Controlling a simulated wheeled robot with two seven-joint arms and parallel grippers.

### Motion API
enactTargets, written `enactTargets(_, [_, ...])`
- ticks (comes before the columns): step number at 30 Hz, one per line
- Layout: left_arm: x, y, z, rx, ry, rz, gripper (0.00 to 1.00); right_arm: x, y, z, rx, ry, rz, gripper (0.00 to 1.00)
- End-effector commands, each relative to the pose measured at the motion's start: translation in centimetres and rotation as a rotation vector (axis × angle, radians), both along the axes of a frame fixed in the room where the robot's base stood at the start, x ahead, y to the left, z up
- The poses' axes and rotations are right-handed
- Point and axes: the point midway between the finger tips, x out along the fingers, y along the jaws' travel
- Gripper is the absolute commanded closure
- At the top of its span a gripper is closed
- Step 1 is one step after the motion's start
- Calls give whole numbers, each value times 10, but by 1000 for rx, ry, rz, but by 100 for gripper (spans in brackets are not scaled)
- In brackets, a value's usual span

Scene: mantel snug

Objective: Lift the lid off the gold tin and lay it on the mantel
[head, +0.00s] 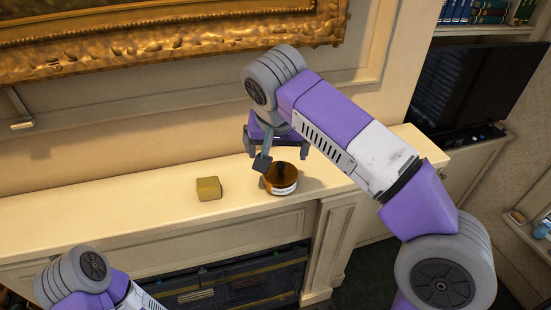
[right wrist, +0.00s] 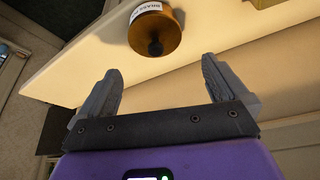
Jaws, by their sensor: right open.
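The round gold tin (head: 283,187) stands on the mantel (head: 130,215), near its front edge, with a white label on its side. It also shows in the right wrist view (right wrist: 167,32), where a dark knob (right wrist: 155,47) stands out from its lidded top. The seam between lid and tin is not clear. My right gripper (head: 283,158) is open and empty over the tin, fingers pointing down. In the right wrist view the tin lies just beyond the gap between the fingertips (right wrist: 161,68), apart from them. My left gripper is out of view.
A small yellowish block (head: 208,188) sits on the mantel left of the tin. A gilt picture frame (head: 150,45) hangs on the wall behind. The mantel is clear left of the block and right of the tin. A dark screen (head: 480,90) stands at the right.

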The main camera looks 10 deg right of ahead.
Motion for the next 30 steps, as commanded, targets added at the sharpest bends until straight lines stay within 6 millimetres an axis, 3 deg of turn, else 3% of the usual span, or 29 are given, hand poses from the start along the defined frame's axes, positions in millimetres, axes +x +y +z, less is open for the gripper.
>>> enactTargets(15, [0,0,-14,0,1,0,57,19,-11,-64,0,4,1,0])
enactTargets(24, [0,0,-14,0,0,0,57,21,-11,-68,1,3,1,0])
enactTargets(30, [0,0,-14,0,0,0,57,21,-11,-68,1,3,1,29])
